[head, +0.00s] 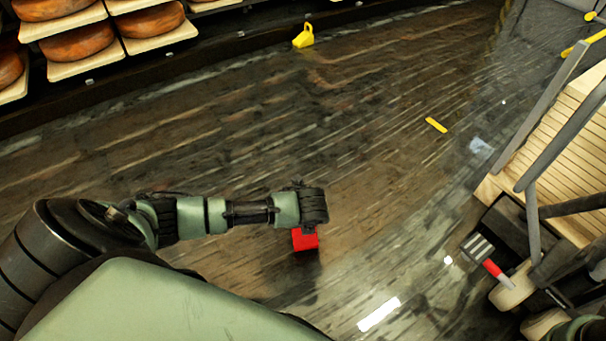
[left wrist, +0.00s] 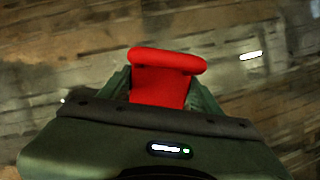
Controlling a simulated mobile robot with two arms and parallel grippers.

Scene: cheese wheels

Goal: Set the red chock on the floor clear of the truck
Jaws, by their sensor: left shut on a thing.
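The red chock (head: 306,241) hangs below my left gripper (head: 310,226) in the head view, over dark open floor. My left gripper is shut on it; the arm hides part of its top. In the left wrist view the red chock (left wrist: 160,82) sits between the two fingers of the left gripper (left wrist: 160,95). A dark shadow lies below it on the floor, and it looks held above the boards; the exact height cannot be told. The truck (head: 522,185), with a slatted wooden deck and grey bars, stands at the right, well apart from the chock. My right gripper is not in view.
Shelves with cheese wheels (head: 78,44) line the top left. A yellow jug-like object (head: 303,37) stands near the shelf foot, and a yellow strip (head: 436,125) lies on the floor. A red-handled part (head: 492,267) is by the truck's wheel (head: 513,288). The middle floor is clear.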

